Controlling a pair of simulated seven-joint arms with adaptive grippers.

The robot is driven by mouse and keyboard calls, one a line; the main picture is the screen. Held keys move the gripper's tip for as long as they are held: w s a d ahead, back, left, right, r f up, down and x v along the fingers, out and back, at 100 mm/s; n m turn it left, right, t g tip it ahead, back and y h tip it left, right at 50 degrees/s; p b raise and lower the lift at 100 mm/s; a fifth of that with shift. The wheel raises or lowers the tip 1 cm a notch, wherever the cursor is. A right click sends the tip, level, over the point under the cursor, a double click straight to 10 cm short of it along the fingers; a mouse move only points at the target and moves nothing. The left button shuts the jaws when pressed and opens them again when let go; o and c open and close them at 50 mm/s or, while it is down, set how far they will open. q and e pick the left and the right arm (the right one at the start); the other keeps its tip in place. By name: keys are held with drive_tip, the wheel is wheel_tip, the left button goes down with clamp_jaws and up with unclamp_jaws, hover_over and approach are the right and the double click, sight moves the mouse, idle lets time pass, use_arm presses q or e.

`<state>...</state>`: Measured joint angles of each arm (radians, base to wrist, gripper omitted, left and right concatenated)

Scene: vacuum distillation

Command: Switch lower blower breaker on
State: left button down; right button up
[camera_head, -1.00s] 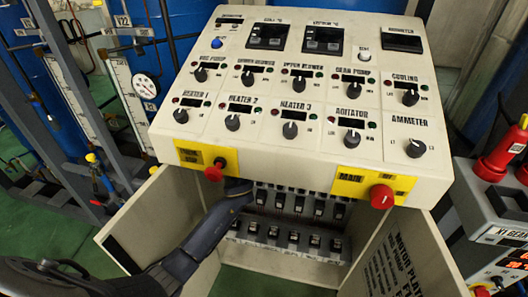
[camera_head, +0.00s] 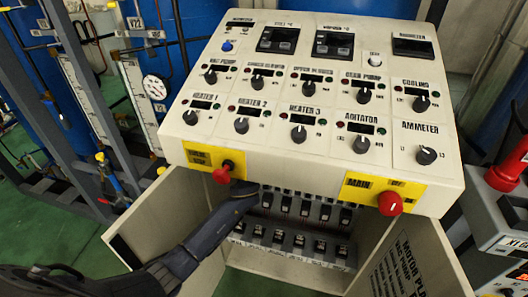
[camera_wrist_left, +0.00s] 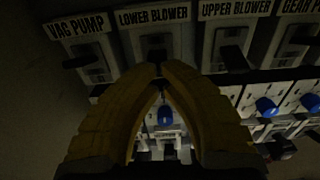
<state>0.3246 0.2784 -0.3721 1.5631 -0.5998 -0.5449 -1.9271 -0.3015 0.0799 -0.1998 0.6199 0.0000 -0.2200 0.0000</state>
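The lower blower breaker (camera_wrist_left: 152,42) is in the upper breaker row in the left wrist view, under its "LOWER BLOWER" label. Its dark lever is partly hidden behind my fingertips, so I cannot tell its position. My left gripper (camera_wrist_left: 160,72) has yellow fingers whose tips meet just in front of and below that breaker; contact is unclear. Nothing shows held between them. In the head view, my left gripper (camera_head: 245,192) reaches into the open cabinet under the console, its tips hidden. My right gripper is not in view.
The vac pump breaker (camera_wrist_left: 88,60) and upper blower breaker (camera_wrist_left: 232,48) flank it. A lower row has blue-buttoned breakers (camera_wrist_left: 266,106). The sloped console (camera_head: 290,150) overhangs the cabinet. Open doors (camera_head: 150,230) stand either side. Red knobs (camera_head: 390,202) project from the front.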

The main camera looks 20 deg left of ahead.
use_arm(q)
drive_tip(key=shift+f, duration=0.1)
idle(0.7)
drive_tip(key=s, duration=0.9)
drive_tip(key=shift+s+d+f, duration=0.2)
drive_tip(key=shift+d, duration=0.05)
idle(0.4)
idle(0.5)
